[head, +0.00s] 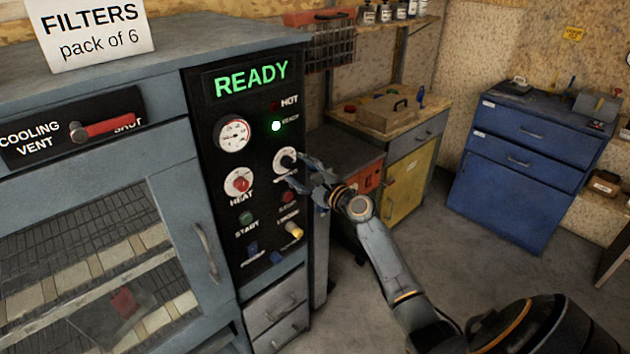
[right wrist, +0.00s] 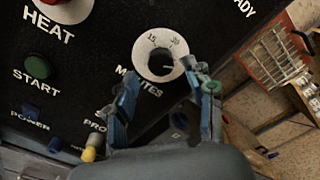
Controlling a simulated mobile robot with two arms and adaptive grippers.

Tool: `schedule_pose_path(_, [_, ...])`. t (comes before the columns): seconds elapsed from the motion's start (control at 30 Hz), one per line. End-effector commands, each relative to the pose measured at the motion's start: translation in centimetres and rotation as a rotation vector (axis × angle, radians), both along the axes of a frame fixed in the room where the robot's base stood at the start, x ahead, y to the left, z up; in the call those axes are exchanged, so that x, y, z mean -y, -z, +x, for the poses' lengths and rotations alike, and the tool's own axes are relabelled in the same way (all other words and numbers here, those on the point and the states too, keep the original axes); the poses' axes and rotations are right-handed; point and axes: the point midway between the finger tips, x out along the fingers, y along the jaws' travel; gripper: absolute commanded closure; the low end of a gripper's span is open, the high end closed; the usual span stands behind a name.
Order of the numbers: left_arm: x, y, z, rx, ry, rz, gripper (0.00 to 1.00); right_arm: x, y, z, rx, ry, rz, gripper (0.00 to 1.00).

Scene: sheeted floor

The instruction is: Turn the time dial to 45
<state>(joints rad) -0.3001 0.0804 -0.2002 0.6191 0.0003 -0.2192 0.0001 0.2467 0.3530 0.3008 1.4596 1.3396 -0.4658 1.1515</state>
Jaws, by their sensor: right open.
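The time dial (head: 285,158) is a white round face with a dark knob on the black control panel (head: 219,172). In the right wrist view the dial (right wrist: 147,46) has the word MINUTES by it, and 15 and 30 can be read on its rim. Its exact setting cannot be made out. My right gripper (head: 297,174) is open just in front of the dial. In the right wrist view its fingers (right wrist: 165,95) stand apart, one at each side below the dial, with nothing between them. My left gripper is not in view.
The red heat knob (head: 239,182), a gauge (head: 233,134), a green start button (head: 246,218) and a yellow-tipped switch (head: 294,230) are close by on the panel. The display (head: 251,78) reads READY. A blue cabinet (head: 525,165) stands back right, with open floor before it.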

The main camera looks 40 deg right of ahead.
Motion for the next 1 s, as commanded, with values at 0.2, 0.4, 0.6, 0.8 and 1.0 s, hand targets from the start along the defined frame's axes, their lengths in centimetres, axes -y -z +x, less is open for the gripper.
schedule_pose_path(0.2, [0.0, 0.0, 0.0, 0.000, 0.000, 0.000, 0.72, 0.4, 0.2, -5.0, -0.004, 0.000, -0.001, 0.46])
schedule_pose_path(0.4, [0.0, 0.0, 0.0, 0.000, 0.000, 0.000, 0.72, 0.7, 0.1, -8.0, -0.003, 0.000, 0.000, 0.46])
schedule_pose_path(0.6, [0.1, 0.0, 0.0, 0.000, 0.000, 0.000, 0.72, 0.8, 0.0, -9.0, -0.001, 0.000, 0.001, 0.46])
schedule_pose_path(0.8, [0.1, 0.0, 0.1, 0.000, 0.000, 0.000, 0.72, 0.8, 0.0, -9.0, -0.001, 0.001, 0.001, 0.46])
schedule_pose_path(1.0, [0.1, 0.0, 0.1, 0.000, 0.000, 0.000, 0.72, 0.8, 0.0, -9.0, -0.001, 0.001, 0.001, 0.46])
